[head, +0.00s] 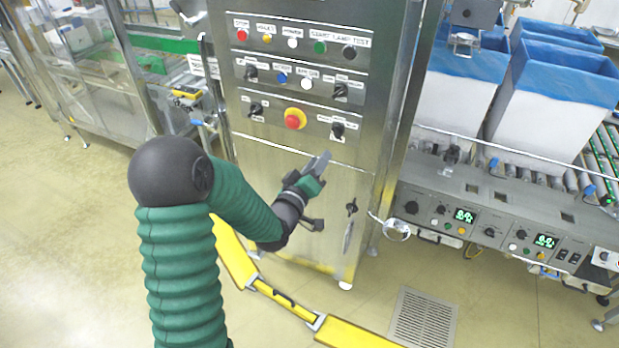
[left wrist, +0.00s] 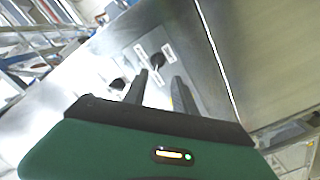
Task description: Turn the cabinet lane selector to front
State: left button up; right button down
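The steel cabinet (head: 290,170) stands upright in front of me. Its panel has several black rotary selectors, among them a lower right one (head: 338,130), an upper right one (head: 340,90) and a lower left one (head: 256,108). Their labels are too small to read, so I cannot tell which is the lane selector. My left gripper (head: 324,158) is just below the lower right selector, apart from it. In the left wrist view, its two fingers (left wrist: 162,80) are spread with nothing between them. A black selector (left wrist: 157,62) shows just beyond the fingertips. My right gripper is not in view.
A red and yellow emergency stop button (head: 294,118) sits left of the lower right selector. Coloured buttons line the panel top. A conveyor (head: 480,205) with blue-lined boxes (head: 550,95) stands right of the cabinet. A yellow floor barrier (head: 285,300) runs in front.

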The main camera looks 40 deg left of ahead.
pick_arm(q)
jog(key=p+v, duration=0.3)
jog(key=v, duration=0.3)
jog(key=shift+s, duration=0.15)
jog(key=shift+d, duration=0.1)
